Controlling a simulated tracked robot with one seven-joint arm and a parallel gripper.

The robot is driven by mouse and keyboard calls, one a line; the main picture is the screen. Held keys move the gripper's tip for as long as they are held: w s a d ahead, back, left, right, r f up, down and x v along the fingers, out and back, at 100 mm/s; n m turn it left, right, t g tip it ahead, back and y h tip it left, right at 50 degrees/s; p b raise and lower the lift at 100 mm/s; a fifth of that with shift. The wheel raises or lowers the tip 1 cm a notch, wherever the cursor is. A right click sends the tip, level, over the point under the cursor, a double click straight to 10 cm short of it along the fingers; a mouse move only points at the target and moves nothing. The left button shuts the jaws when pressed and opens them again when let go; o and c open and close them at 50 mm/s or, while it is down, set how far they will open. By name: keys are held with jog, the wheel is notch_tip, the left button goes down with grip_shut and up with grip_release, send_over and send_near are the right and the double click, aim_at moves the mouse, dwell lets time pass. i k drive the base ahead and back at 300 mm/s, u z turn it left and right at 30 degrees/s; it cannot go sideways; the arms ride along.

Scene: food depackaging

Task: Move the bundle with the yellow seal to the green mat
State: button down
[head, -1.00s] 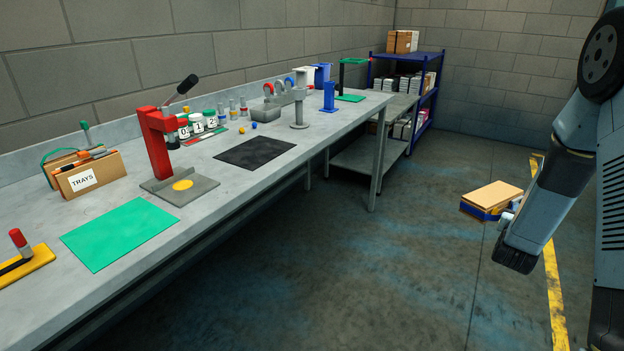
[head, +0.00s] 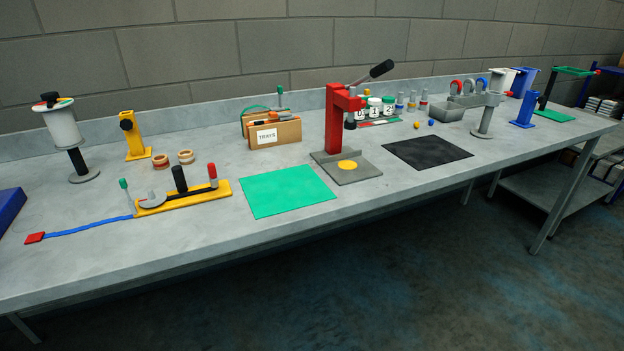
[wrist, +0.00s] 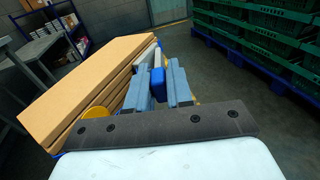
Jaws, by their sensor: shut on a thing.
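The bundle, a stack of flat tan card with a yellow round seal (wrist: 96,112), fills the left of the wrist view; its top sheet (wrist: 85,85) is plain. My gripper (wrist: 160,76) is shut, with its fingers on a small blue part at the bundle's side; the exact contact is partly hidden. Neither my gripper nor the bundle shows in the head view. The green mat (head: 287,191) lies flat and bare on the grey bench, left of the red press.
The red press (head: 338,120) stands beside the mat, and a yellow tool base (head: 200,194) lies to its left. A TRAYS box (head: 273,133) is behind the mat. A black mat (head: 427,152) lies right. In the wrist view, green crates (wrist: 250,40) stand at right.

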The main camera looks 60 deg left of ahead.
aim_at(287, 186)
jog(key=k, duration=1.5)
jog(key=u, duration=1.5)
jog(key=k, duration=0.65)
jog(key=u, duration=0.2)
jog(key=i, duration=1.2)
jog(key=z, duration=0.45)
